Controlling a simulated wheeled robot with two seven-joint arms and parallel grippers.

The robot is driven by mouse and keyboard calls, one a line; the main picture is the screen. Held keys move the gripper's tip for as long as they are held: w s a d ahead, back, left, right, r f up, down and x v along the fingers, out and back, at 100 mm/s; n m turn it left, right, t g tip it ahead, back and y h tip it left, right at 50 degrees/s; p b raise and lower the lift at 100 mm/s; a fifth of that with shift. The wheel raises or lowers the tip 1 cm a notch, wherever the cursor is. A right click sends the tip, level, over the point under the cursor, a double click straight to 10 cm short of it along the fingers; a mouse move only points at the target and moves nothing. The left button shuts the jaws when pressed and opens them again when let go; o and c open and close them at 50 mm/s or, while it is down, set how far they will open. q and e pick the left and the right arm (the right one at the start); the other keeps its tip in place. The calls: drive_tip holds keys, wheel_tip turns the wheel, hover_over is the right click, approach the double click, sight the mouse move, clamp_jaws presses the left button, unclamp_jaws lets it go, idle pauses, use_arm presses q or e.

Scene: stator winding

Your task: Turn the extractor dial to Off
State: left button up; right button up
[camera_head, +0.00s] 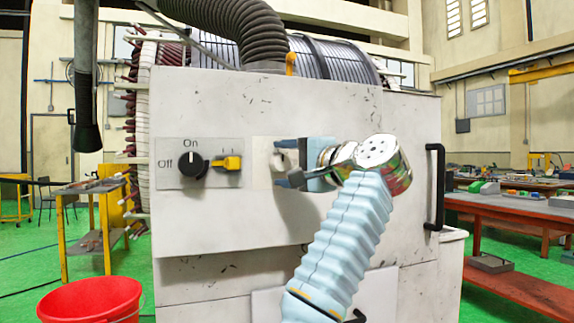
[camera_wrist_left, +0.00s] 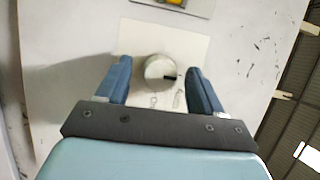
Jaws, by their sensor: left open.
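A round pale knob (camera_head: 283,160) sits on a cream plate (camera_head: 262,146) on the front of the white cabinet. In the left wrist view the knob (camera_wrist_left: 160,71) has a dark mark on its right side. My left gripper (camera_head: 279,163) is open, with one blue finger on each side of the knob. In the wrist view gaps show between fingers and knob. A black dial (camera_head: 192,164) marked On and Off is on a grey plate to the left. I cannot tell which dial is the extractor's. My right gripper is not in view.
A yellow switch (camera_head: 228,163) is beside the black dial. The cabinet (camera_head: 220,217) has a black handle (camera_head: 434,187) at right. A dark corrugated hose (camera_head: 245,30) is above. A red bucket (camera_head: 90,300) is at lower left. A workbench (camera_head: 520,208) stands at right.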

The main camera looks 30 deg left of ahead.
use_arm(q)
drive_tip(key=v, duration=1.4)
drive_tip(key=shift+p, duration=0.3)
drive_tip(key=shift+w+r, duration=0.1)
